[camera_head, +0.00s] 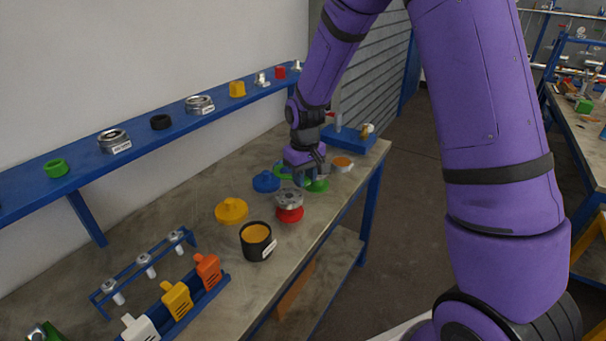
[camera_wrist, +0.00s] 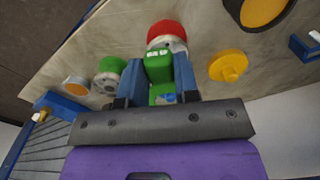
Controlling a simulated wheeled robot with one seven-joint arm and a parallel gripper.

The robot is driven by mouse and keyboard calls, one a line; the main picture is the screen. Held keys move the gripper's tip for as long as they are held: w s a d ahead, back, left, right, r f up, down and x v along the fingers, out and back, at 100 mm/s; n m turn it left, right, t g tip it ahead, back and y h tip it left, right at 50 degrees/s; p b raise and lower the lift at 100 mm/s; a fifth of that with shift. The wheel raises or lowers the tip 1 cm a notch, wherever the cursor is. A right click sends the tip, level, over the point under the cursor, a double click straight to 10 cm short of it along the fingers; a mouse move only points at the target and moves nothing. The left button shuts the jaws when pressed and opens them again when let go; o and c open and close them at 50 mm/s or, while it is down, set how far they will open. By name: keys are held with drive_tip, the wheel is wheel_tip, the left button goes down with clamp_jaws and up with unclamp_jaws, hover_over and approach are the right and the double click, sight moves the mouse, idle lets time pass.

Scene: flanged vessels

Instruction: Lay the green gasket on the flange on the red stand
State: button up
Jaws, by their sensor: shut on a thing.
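My gripper (camera_wrist: 158,82) is shut on the green gasket (camera_wrist: 158,67), which shows between the blue fingers in the wrist view. In the head view my gripper (camera_head: 306,178) is over the table, behind the red stand, and a green part shows at its left. The red stand (camera_head: 289,215) carries a grey metal flange (camera_head: 289,197). In the wrist view the red stand (camera_wrist: 166,29) is just beyond the fingertips, its flange partly hidden by the gasket. The gasket appears apart from the flange; its height above the table is hard to tell.
A green stand (camera_head: 318,186) with a flange is close to the gripper's right. A blue lid (camera_head: 266,182), yellow lid (camera_head: 231,211), black cup (camera_head: 256,242) and orange-topped disc (camera_head: 342,164) stand nearby. A blue wall shelf (camera_head: 137,143) runs behind the table.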

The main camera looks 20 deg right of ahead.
drive_tip(key=shift+f, duration=2.25)
drive_tip(key=shift+f, duration=2.1)
drive_tip(key=o, duration=0.9)
